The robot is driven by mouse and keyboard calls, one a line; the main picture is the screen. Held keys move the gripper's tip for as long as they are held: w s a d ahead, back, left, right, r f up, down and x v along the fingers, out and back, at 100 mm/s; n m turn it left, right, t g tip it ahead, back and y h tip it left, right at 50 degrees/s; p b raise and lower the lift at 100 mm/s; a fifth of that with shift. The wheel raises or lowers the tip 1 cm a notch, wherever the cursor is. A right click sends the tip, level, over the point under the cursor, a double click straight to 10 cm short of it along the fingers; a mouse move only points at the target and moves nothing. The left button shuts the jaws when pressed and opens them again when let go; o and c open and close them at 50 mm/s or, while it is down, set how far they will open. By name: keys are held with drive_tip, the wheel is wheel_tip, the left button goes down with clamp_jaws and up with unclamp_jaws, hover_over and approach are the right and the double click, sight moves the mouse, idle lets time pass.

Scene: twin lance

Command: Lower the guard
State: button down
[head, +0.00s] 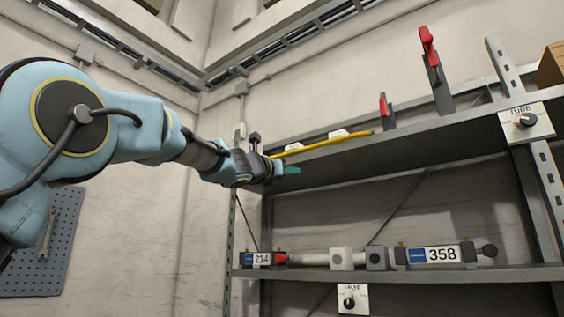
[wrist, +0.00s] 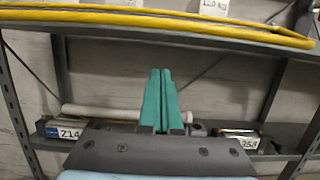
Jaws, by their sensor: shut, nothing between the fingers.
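A yellow bar (head: 325,144), which looks like the guard, runs along the front of the upper shelf. In the wrist view the yellow bar (wrist: 150,18) crosses the top of the picture as a long loop with a rounded right end. My gripper (head: 292,171) is just below the bar's left part in the head view. In the wrist view my gripper (wrist: 160,85) points up towards the shelf, its teal fingers together and empty. The fingertips show apart from the bar, below it in the picture.
The upper shelf (head: 450,125) carries a tall red-handled lever (head: 430,55) and a shorter one (head: 384,108). The lower shelf (head: 420,274) holds a pale tube (head: 308,259) between units labelled 214 (head: 261,259) and 358 (head: 440,255). A grey upright (head: 525,130) stands at right.

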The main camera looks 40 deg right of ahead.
drive_tip(key=shift+d+r+p, duration=0.15)
drive_tip(key=shift+r+p, duration=0.7)
drive_tip(key=shift+r, duration=0.15)
drive_tip(key=shift+d+r+p, duration=0.15)
drive_tip(key=shift+r+p, duration=0.7)
drive_tip(key=shift+r, duration=0.15)
drive_tip(key=shift+r, duration=0.15)
drive_tip(key=r, duration=0.1)
drive_tip(key=a+r+p, duration=0.1)
drive_tip(key=r+p, duration=0.1)
drive_tip(key=r, duration=0.1)
drive_tip(key=shift+s+a, duration=0.15)
drive_tip(key=shift+a, duration=0.1)
drive_tip(key=shift+f, duration=0.1)
